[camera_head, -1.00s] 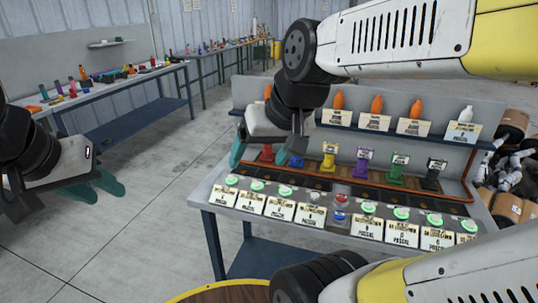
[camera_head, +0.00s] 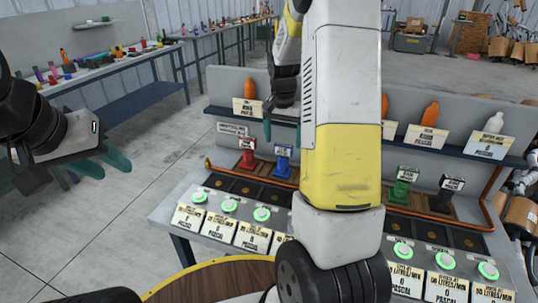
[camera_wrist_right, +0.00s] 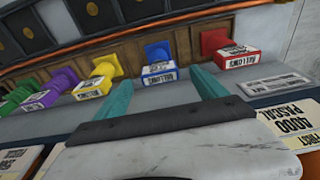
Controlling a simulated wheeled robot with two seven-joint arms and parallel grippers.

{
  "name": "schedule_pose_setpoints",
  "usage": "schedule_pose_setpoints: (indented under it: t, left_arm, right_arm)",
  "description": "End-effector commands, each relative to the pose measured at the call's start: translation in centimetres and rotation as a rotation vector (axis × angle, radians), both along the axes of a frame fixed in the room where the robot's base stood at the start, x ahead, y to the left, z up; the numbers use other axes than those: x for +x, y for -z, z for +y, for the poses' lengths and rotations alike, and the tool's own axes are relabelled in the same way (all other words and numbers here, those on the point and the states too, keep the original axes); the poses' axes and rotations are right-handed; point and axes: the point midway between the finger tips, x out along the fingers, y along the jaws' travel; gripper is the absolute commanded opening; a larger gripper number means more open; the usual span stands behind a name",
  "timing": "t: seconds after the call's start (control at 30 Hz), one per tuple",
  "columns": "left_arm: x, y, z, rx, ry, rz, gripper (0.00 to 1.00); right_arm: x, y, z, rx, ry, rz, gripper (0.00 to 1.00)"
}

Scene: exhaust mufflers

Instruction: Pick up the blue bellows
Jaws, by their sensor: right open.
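The blue bellows (camera_head: 283,160) stands upright on the bench rack, just right of the red bellows (camera_head: 247,153). In the right wrist view the blue bellows (camera_wrist_right: 159,64) lies beyond the fingertips, roughly between them, with its labelled white block facing me. My right gripper (camera_wrist_right: 162,80) is open and empty, with teal fingers spread on both sides of it. In the head view my right gripper (camera_head: 282,128) hangs just above the blue bellows, partly hidden by my arm. My left gripper (camera_head: 92,168) is open and empty, out over the floor at left.
Yellow (camera_wrist_right: 100,77) and purple (camera_wrist_right: 60,83) bellows stand beside the blue one in the wrist view. Green (camera_head: 403,187) and black (camera_head: 446,193) bellows stand further right. A shelf (camera_head: 460,155) with orange bottles and signs runs behind. Green-lit buttons (camera_head: 262,214) line the front.

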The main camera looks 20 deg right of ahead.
Motion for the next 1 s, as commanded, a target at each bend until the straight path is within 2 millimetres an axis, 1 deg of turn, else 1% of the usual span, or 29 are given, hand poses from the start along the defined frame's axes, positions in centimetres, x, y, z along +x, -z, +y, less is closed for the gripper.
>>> schedule_pose_setpoints:
  t: [0.27, 0.53, 0.67, 0.87, 0.97, 1.0]
  left_arm:
    - [0.0, 0.0, 0.0, 0.0, 0.0, 0.0, 0.36]
    - [0.0, 0.0, 0.0, 0.0, 0.0, 0.0, 0.36]
    - [0.0, 0.0, 0.0, 0.0, 0.0, 0.0, 0.36]
    - [0.0, 0.0, 0.0, 0.0, 0.0, 0.0, 0.36]
    - [0.0, 0.0, 0.0, 0.0, 0.0, 0.0, 0.36]
    - [0.0, 0.0, 0.0, 0.0, 0.0, 0.0, 0.36]
  right_arm:
    - [0.3, 3.1, -0.4, -0.001, 0.004, 0.006, 0.82]
    - [0.7, 6.9, -0.7, -0.002, 0.003, 0.007, 0.82]
    - [0.9, 7.7, -0.8, -0.002, 0.003, 0.004, 0.82]
    - [0.9, 7.8, -0.8, -0.001, 0.002, 0.003, 0.82]
    - [0.9, 7.7, -0.7, -0.001, 0.002, 0.003, 0.64]
    - [0.9, 7.7, -0.7, -0.001, 0.002, 0.003, 0.56]
